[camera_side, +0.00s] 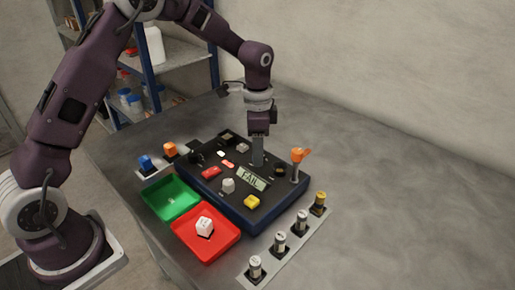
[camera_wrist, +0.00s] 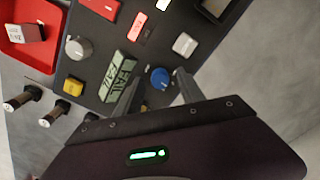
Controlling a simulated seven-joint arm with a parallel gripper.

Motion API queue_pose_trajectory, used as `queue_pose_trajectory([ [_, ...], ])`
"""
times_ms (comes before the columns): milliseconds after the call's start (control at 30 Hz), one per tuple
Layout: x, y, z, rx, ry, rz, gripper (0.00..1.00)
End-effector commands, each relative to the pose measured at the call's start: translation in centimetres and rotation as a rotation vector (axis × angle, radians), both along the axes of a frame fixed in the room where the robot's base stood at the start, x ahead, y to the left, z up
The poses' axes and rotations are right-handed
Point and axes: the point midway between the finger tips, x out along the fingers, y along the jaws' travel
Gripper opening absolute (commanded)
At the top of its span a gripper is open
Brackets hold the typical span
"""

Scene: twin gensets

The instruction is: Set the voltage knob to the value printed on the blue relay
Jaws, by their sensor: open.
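My gripper (camera_side: 257,162) is open and points down at the panel (camera_side: 222,195), just behind its "FAIL" display (camera_side: 252,179). In the wrist view, my open gripper (camera_wrist: 157,76) has a round blue knob or button (camera_wrist: 160,78) between its fingertips. I cannot tell whether they touch it. A grey knob (camera_side: 228,186) stands left of the display and also shows in the wrist view (camera_wrist: 78,47). No label shows which knob is voltage. A blue block (camera_side: 145,162), likely the blue relay, lies on a pale strip at the left. Its print is too small to read.
A green tray (camera_side: 149,200) and a red tray (camera_side: 222,246) stand left of the panel; a white printed cube (camera_side: 204,225) sits in the red one. An orange-topped lever (camera_side: 298,157) rises on the right. Several cylinders stand on a front strip (camera_side: 262,267). Table at right is clear.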

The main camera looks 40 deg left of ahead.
Motion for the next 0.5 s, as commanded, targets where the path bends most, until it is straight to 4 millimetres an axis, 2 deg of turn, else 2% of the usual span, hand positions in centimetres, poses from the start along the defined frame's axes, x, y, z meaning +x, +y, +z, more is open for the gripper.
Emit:
queue_pose_trajectory([
  [100, 0.0, 0.0, 0.02, 0.0, 0.0, 0.0, 0.46],
  [133, 0.01, 0.01, 0.03, 0.0, 0.0, 0.0, 0.42],
  [333, 0.01, 0.01, 0.05, 0.0, 0.0, 0.001, 0.03],
  [367, 0.01, 0.01, 0.06, 0.0, 0.0, 0.001, 0.0],
  [500, 0.01, 0.0, 0.07, 0.0, 0.0, 0.002, 0.0],
])
